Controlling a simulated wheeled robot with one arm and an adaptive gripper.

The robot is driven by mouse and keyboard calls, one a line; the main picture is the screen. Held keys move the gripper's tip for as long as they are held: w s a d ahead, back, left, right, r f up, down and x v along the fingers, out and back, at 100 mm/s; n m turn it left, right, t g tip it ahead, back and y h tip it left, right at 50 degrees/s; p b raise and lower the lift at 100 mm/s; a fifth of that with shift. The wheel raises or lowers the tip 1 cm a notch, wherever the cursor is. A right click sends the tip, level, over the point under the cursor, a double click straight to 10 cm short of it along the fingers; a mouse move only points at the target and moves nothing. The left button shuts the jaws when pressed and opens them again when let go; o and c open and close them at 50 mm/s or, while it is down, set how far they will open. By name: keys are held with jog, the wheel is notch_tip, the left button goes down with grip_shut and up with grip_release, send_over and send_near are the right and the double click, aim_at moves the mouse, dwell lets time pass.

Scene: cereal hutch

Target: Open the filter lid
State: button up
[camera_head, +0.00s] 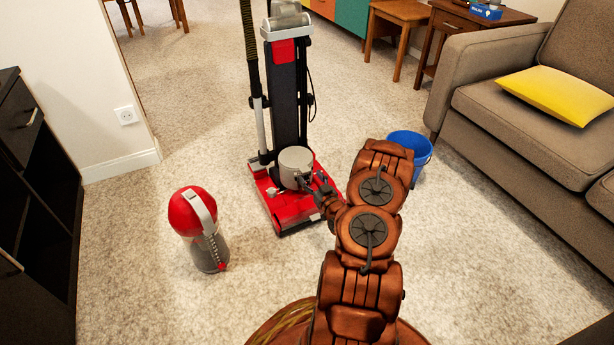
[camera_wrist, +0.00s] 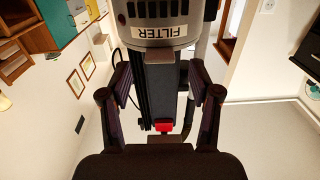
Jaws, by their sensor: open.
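A red and dark upright vacuum cleaner (camera_head: 290,90) stands on the carpet. A round light-grey filter housing (camera_head: 295,160) sits low on its front, above the red floor head. In the wrist view the silver housing carries a label reading FILTER (camera_wrist: 160,31), shown upside down. My gripper (camera_head: 313,184) is at the front right of the housing. In the wrist view my gripper (camera_wrist: 160,77) is open, with one finger on each side of a grey block below the label. I cannot tell whether the fingers touch it. The lid's seam and hinge are not clear.
A clear bin with a red top (camera_head: 202,228) stands on the carpet left of the vacuum. A blue bucket (camera_head: 412,150) is behind my arm on the right. A sofa (camera_head: 520,110) borders the right, a dark cabinet (camera_head: 38,190) the left. Carpet between is open.

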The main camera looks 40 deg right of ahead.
jog(key=shift+b+x, duration=0.65)
jog(key=shift+x, duration=1.2)
grip_shut()
